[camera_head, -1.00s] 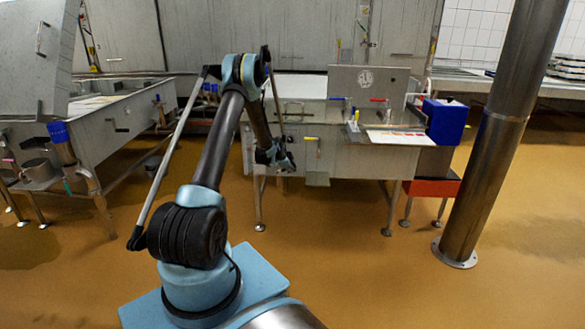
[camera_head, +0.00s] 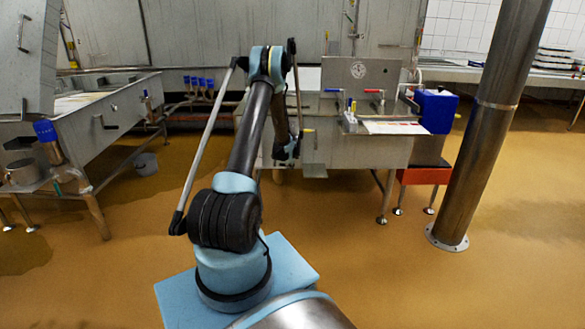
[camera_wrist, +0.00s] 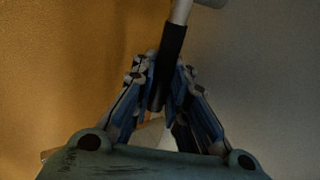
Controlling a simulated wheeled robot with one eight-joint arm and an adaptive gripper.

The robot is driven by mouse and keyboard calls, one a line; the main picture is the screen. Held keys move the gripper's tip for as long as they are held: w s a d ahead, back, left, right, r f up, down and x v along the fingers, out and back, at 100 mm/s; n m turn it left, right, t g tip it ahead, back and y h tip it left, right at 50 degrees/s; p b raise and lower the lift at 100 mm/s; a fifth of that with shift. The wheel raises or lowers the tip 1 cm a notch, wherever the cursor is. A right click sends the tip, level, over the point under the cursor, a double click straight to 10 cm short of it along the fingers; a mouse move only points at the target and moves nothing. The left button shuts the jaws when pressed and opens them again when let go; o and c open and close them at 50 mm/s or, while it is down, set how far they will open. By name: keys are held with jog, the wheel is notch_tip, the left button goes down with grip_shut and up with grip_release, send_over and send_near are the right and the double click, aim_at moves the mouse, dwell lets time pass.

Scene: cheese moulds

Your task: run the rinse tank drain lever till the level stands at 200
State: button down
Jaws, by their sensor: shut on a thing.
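In the wrist view my gripper (camera_wrist: 162,92) is shut on a black lever grip (camera_wrist: 169,55). The grip sits on a pale metal rod, which runs up to a light fitting at the top edge. In the head view my gripper (camera_head: 288,150) is at the front of a steel tank (camera_head: 345,150), left of a lever with a yellow part (camera_head: 308,130). My arm hides part of the tank and the held lever, so I cannot tell its angle there. A panel with a round white mark (camera_head: 358,70) stands on the tank. No level figure is readable.
A steel pillar (camera_head: 485,150) stands at the right. A blue box (camera_head: 437,110) is beside the tank above a red stand (camera_head: 424,175). Another steel vat (camera_head: 115,130) is at the left, with a grey bucket (camera_head: 146,163) beyond. The floor in front is clear.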

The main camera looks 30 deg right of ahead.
jog(key=shift+s, duration=0.25)
jog(key=c, duration=1.8)
grip_release()
jog(key=shift+d, duration=0.1)
jog(key=shift+c, duration=0.2)
jog(key=shift+w, duration=0.15)
jog(key=shift+s+a+r, duration=0.2)
jog(key=shift+a+r, duration=0.05)
jog(key=shift+r, duration=0.15)
jog(key=v, duration=1.1)
